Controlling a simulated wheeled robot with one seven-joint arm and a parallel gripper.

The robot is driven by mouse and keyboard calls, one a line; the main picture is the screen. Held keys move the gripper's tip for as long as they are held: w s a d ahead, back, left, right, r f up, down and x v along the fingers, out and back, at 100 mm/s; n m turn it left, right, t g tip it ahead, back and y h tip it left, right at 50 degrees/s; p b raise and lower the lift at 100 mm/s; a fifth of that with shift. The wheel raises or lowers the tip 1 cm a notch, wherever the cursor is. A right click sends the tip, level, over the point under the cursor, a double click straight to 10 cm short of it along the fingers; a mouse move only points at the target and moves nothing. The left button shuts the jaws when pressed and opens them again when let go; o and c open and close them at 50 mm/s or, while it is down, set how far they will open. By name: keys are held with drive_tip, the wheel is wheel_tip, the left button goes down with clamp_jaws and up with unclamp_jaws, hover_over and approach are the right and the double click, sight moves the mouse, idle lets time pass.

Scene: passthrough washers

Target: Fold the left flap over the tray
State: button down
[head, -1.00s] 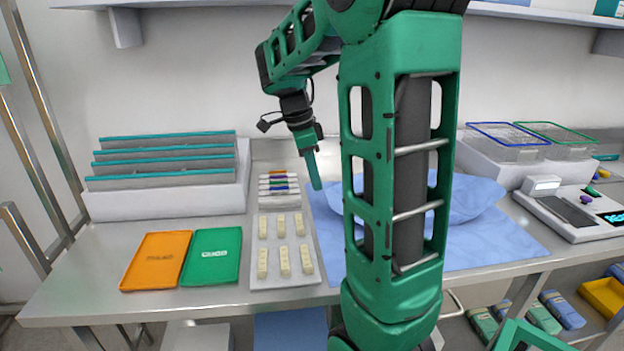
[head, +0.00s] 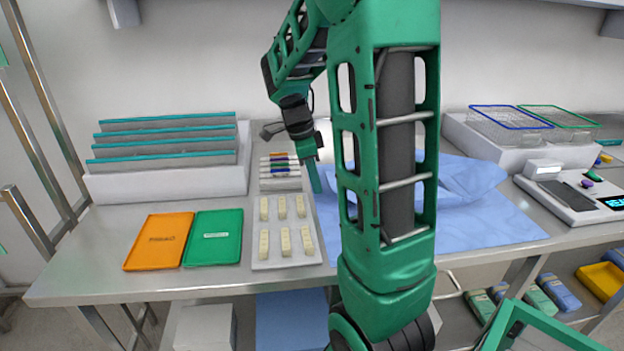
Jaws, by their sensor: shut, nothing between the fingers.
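A light blue wrap sheet (head: 480,225) lies spread on the steel table, with a raised, rumpled blue part (head: 465,180) toward its back. My arm hides the middle of the sheet, and I cannot make out the tray under or inside it. The sheet's left part (head: 345,185) shows in a strip between my gripper and my arm. My gripper (head: 317,190) points down at the left edge of the sheet. Its fingers are shut and empty. I cannot tell whether the tips touch the cloth.
Orange (head: 158,242) and green (head: 213,238) trays lie further left, before a white rack (head: 165,183). Wire baskets (head: 510,120) and a scale (head: 570,195) stand right.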

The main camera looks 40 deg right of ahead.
idle(0.3)
drive_tip(key=shift+s+d+r, duration=1.6)
drive_tip(key=shift+s+d, duration=2.55)
drive_tip(key=shift+d, duration=1.35)
drive_tip(key=v, duration=0.6)
drive_tip(key=shift+w+a, duration=0.25)
drive_tip(key=shift+a, duration=0.05)
drive_tip(key=shift+r, duration=0.1)
drive_tip(key=s+a+f+n, duration=0.2)
drive_tip(key=s+a+n, duration=0.2)
drive_tip(key=a+n, duration=0.2)
drive_tip(key=s+a+f+n+t+y, duration=0.1)
drive_tip(key=s+a+f+n, duration=0.2)
drive_tip(key=a+n, duration=0.3)
drive_tip(key=s+a+f+n+y, duration=0.1)
drive_tip(key=s+a+f+n, duration=0.1)
drive_tip(key=s+a+n, duration=0.4)
drive_tip(key=shift+a+f+n+t, duration=0.15)
drive_tip(key=shift+a+n, duration=0.1)
drive_tip(key=shift+a, duration=0.6)
drive_tip(key=shift+a+f+n+t, duration=0.15)
drive_tip(key=shift+a+n, duration=0.1)
drive_tip(key=shift+a, duration=0.6)
